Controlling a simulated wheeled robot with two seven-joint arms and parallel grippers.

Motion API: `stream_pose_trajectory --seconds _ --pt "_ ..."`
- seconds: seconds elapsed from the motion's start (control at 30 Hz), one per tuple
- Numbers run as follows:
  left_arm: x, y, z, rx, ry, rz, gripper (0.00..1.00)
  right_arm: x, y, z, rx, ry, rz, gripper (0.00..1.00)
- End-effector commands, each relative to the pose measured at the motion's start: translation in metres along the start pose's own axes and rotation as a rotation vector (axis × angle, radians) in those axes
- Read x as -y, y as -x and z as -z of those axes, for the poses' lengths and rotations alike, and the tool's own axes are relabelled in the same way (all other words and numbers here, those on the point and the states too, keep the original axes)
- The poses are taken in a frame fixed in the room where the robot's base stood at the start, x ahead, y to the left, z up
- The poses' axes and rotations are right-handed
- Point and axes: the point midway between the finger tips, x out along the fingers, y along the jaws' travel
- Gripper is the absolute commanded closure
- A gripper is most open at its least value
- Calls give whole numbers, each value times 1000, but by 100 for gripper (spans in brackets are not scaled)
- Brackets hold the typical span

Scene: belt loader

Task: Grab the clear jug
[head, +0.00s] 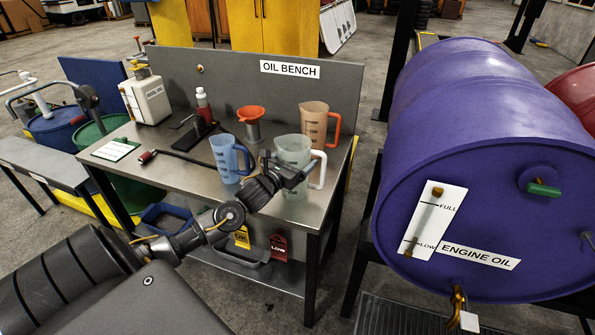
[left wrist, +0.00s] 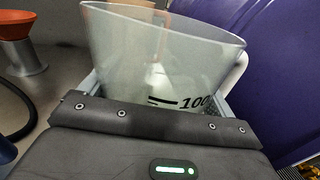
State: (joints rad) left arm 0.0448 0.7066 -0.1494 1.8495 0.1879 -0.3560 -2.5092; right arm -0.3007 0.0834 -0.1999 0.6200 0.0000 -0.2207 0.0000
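The clear jug (head: 293,152) stands upright near the front right of the steel bench, its white handle on the right. My left gripper (head: 296,174) is at the near side of this jug, at mid-height. In the left wrist view the jug (left wrist: 160,55) sits between my two fingers, one along each side. The fingers are spread about as wide as the jug; whether they press on it I cannot tell. The gripper hides part of the jug's lower wall. My right gripper is not in view.
A blue jug (head: 228,158) stands left of the clear jug, and an amber jug (head: 315,122) with an orange handle stands behind it. An orange funnel (head: 251,114) is at the back. The purple engine oil drum (head: 470,170) lies to the right of the bench (head: 185,155).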

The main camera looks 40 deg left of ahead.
Motion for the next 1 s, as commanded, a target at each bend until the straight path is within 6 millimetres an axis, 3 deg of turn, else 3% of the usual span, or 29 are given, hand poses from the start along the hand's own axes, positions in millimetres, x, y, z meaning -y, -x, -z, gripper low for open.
stream_pose_trajectory --seconds 0.03,0.23,0.63,0.77,1.0 --pt "0 0 0 0 0 0 17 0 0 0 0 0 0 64" --pt "0 0 0 1 0 0 41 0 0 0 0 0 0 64" --pt "-1 0 -9 3 -2 0 41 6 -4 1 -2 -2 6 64" --pt "-1 0 -28 7 -5 1 41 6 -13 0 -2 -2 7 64" --pt "-33 38 -87 0 -14 2 41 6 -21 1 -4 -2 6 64"
